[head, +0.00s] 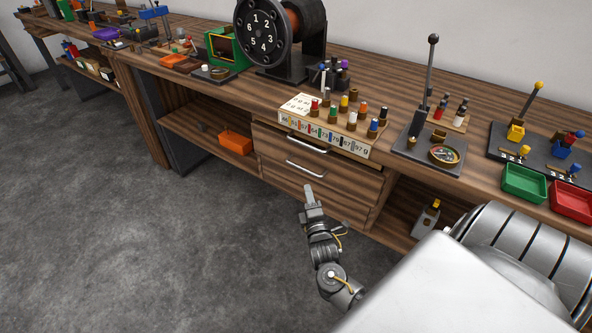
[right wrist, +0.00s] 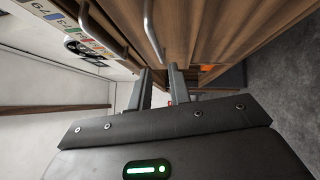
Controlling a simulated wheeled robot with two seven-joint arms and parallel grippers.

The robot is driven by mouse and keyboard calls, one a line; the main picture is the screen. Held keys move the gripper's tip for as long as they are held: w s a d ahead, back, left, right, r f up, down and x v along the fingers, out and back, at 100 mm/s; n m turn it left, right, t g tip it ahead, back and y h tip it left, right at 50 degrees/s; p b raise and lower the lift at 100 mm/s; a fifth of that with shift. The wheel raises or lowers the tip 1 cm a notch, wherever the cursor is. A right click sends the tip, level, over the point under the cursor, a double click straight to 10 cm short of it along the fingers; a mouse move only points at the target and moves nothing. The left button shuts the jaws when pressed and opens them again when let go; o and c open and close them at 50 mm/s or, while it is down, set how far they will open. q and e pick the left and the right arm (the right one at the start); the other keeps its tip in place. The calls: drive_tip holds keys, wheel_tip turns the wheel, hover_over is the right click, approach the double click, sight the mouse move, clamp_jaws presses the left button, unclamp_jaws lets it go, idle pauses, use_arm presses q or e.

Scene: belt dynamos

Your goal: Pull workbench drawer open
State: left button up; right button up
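The workbench (head: 190,95) has a stack of wooden drawers under its top. The top drawer (head: 270,138) has a silver bar handle (head: 306,142), and the drawer below (head: 275,170) has a similar handle (head: 305,168). Both drawers look shut. My right gripper (head: 309,190) points up toward the drawer fronts, just below the lower handle in the head view. In the right wrist view its two fingers (right wrist: 161,80) are apart, with nothing held between them. A bar handle (right wrist: 151,30) shows just beyond the fingertips. My left gripper is out of view.
A numbered rack of coloured pegs (head: 325,132) stands above the drawers. An orange bin (head: 236,142) sits on the open shelf to the left. Green (head: 524,184) and red (head: 572,200) trays lie at the right. The grey floor (head: 170,250) before the bench is clear.

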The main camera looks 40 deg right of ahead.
sight(302, 168)
drive_tip(key=x, duration=1)
drive_tip(key=shift+w+d+r, duration=0.15)
drive_tip(key=shift+w, duration=0.1)
clamp_jaws()
